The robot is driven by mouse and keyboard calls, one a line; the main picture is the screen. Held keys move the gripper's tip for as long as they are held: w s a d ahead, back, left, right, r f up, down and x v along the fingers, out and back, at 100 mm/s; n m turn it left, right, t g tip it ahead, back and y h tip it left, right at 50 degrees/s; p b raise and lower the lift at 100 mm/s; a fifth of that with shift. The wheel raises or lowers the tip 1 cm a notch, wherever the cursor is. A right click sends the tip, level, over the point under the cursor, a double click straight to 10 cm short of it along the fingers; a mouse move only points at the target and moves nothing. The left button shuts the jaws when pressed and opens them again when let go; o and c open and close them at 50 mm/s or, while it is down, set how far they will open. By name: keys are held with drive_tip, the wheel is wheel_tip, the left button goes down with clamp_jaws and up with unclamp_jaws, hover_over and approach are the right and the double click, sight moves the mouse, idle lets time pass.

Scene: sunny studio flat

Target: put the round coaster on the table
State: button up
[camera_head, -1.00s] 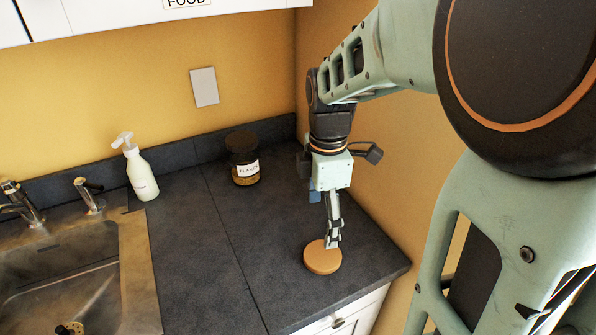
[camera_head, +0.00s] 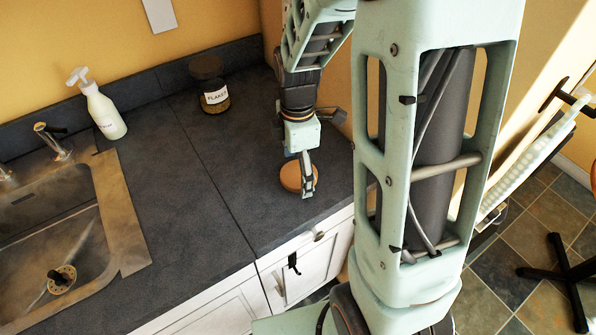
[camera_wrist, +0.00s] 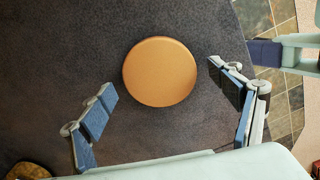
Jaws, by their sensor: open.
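The round coaster (camera_head: 291,176) is a flat tan disc lying on the dark counter near its right front corner. In the wrist view the coaster (camera_wrist: 160,71) lies between and a little beyond my two spread fingertips, with a gap on each side. My gripper (camera_head: 306,188) is open and empty, pointing down at the coaster. In the head view it overlaps the coaster's right part; I cannot tell its exact height above it. No table is clearly visible.
A jar labelled FLAKES (camera_head: 211,92) stands behind on the counter (camera_head: 190,190). A white pump bottle (camera_head: 103,112) stands beside the sink (camera_head: 70,250). The wall is close to the right of my arm. Tiled floor (camera_head: 520,240) shows at right.

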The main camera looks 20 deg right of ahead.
drive_tip(key=shift+c, duration=0.2)
drive_tip(key=c, duration=1.3)
